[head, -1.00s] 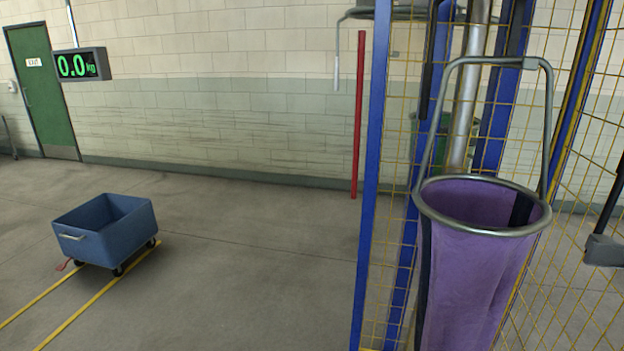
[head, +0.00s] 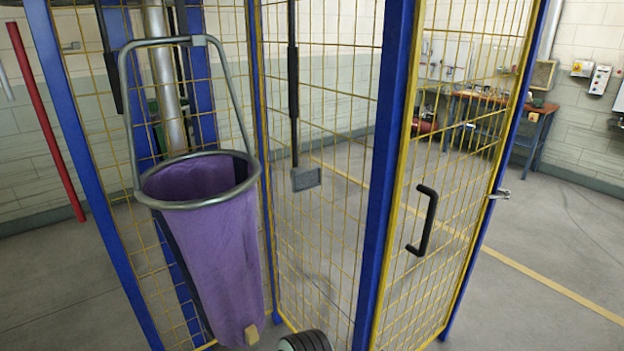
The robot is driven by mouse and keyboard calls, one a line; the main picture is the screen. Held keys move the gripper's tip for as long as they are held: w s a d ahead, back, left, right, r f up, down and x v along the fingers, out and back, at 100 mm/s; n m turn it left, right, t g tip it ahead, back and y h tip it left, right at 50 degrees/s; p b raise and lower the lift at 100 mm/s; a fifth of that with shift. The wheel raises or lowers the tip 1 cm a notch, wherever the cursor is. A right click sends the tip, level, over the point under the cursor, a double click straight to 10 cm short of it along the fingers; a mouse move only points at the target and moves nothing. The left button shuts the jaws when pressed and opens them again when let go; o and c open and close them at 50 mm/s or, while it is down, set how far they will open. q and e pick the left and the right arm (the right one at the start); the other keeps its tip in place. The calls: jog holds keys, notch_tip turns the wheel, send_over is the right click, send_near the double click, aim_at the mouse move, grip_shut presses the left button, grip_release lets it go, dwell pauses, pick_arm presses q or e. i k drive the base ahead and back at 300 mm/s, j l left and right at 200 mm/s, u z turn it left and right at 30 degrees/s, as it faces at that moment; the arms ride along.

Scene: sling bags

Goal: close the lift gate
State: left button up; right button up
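The lift gate (head: 455,170) is a yellow wire-mesh panel with a yellow frame, on the right side of the blue-posted cage. A black bar handle (head: 425,220) is on it, close to the blue post (head: 388,170) at its left. A small metal latch (head: 500,194) sticks out at the blue post on its right. I cannot tell from this angle whether the gate is fully shut. Neither of my grippers shows in the view.
A dark ribbed round part (head: 305,341), unclear what, shows at the bottom edge. A workbench (head: 500,118) stands at the back right. Floor right of the gate is clear.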

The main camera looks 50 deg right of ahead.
aim_at(420, 5)
jog(key=z, duration=2.6)
